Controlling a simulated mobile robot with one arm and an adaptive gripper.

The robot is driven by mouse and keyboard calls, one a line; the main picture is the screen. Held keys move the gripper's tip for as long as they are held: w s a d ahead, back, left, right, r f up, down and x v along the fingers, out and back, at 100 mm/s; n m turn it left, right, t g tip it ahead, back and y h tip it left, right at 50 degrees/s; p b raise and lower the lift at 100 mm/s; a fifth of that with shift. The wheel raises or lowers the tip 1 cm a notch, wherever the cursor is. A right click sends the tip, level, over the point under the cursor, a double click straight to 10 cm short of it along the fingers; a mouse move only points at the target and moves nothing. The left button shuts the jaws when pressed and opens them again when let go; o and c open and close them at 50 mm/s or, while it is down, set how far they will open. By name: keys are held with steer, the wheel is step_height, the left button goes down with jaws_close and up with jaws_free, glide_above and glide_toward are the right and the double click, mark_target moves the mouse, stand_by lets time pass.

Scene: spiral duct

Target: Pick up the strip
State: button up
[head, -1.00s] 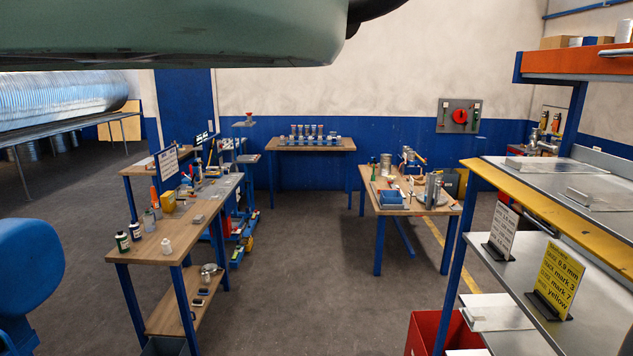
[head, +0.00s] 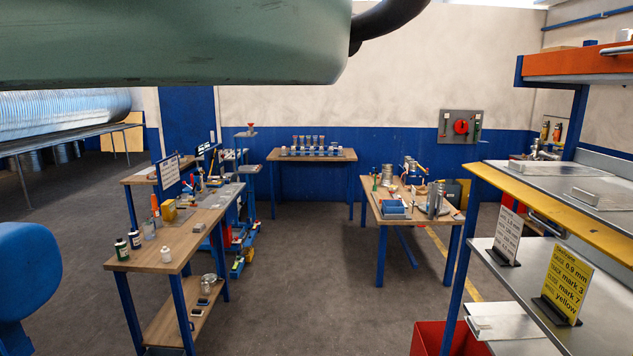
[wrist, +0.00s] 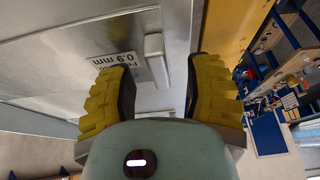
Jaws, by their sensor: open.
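In the wrist view my gripper (wrist: 162,65) has its two yellow-padded fingers wide apart, with nothing held between them. Beyond the fingertips is a grey metal sheet surface (wrist: 60,55). I cannot tell for certain which piece is the strip. My gripper does not show in the head view.
In the head view a shelf rack with a yellow edge (head: 545,213) stands close on the right. It carries a yellow sign (head: 565,285), a white sign (head: 507,237) and flat metal pieces. A cluttered workbench (head: 150,258) stands left. The floor (head: 300,270) between is clear.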

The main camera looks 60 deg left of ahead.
steer(key=shift+w+a+f+p, duration=0.1)
steer(key=shift+a+f+p, duration=0.05)
steer(key=shift+f+p, duration=0.35)
steer(key=shift+a, duration=0.1)
jaws_close()
stand_by(0.4)
